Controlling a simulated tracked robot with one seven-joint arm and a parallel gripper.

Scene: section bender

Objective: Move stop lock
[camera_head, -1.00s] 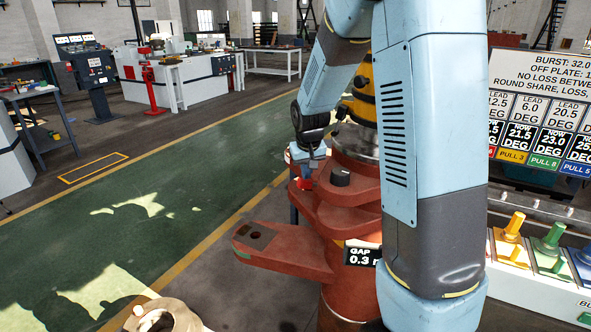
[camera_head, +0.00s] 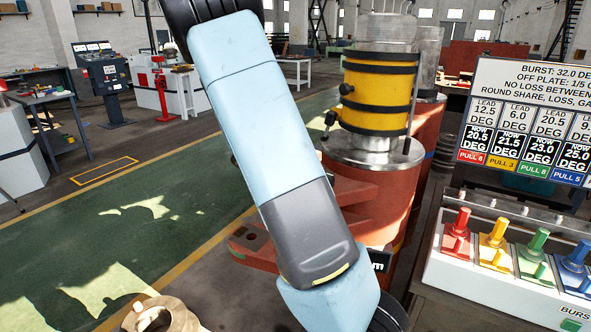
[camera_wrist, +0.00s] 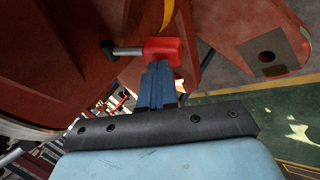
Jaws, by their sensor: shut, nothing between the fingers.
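The bending machine has a red body (camera_head: 397,195) under a yellow banded cylinder (camera_head: 378,95) in the head view. In the wrist view a red block (camera_wrist: 166,50) has a grey pin (camera_wrist: 128,51) running left to a black knob (camera_wrist: 107,50); it may be the stop lock, but I cannot be sure. My gripper (camera_wrist: 158,68) is shut and empty. Its fingertips are close against the underside of the red block in the picture; contact cannot be told. In the head view my arm hides the gripper and the block.
A red machine arm with a dark plate and hole (camera_wrist: 267,58) lies right in the wrist view. In the head view a bench panel with coloured levers (camera_head: 496,236) stands right, below a readout board (camera_head: 520,120). The green floor lane (camera_head: 75,240) at left is clear.

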